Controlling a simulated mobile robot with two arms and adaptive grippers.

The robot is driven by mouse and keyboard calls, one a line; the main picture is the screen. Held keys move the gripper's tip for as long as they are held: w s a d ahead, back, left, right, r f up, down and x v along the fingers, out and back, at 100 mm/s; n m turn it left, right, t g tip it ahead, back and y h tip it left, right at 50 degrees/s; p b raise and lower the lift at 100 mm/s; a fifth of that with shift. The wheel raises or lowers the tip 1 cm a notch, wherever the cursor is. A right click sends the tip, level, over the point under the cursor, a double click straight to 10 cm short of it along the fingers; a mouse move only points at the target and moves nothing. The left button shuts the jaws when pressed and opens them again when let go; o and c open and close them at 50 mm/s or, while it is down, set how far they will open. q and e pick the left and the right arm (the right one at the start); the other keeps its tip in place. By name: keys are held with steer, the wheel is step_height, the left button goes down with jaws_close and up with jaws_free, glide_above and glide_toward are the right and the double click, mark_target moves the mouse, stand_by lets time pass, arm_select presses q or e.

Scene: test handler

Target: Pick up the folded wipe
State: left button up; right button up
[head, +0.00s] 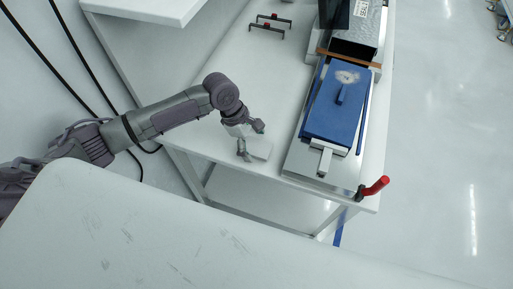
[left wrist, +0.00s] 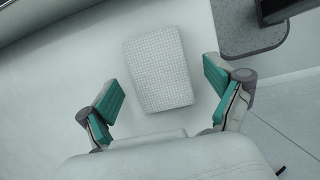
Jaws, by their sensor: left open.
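The folded wipe (left wrist: 158,70) is a white, textured, roughly rectangular pad lying flat on the white bench top. In the left wrist view it lies ahead of and between the fingers. In the head view the wipe (head: 261,149) shows near the front edge of the bench, partly hidden by my gripper. My left gripper (head: 251,143) is open above it, one finger at each side; its teal pads also show in the left wrist view (left wrist: 160,98). No contact with the wipe can be made out. My right gripper is not in view.
A test handler with a blue plate (head: 334,112) stands right of the wipe on the bench (head: 228,63). A red-handled lever (head: 374,187) sticks out at its front corner. Two dark handles (head: 267,30) lie at the back. A white surface (head: 150,235) fills the foreground.

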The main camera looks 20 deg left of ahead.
mark_target(255, 147)
arm_select(q)
steer(key=c, duration=0.8)
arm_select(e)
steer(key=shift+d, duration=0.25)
arm_select(q)
steer(key=shift+c, duration=0.2)
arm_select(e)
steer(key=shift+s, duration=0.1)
arm_select(q)
steer(key=r, duration=0.4)
steer(key=shift+d+r+b, duration=0.15)
steer(key=shift+d+b, duration=0.05)
steer(key=shift+b, duration=0.2)
steer(key=s+d+r, duration=0.6)
steer(key=d, duration=0.3)
steer(key=shift+s+r+b, duration=0.3)
steer(key=shift+r+b, duration=0.05)
steer(key=shift+b, duration=0.05)
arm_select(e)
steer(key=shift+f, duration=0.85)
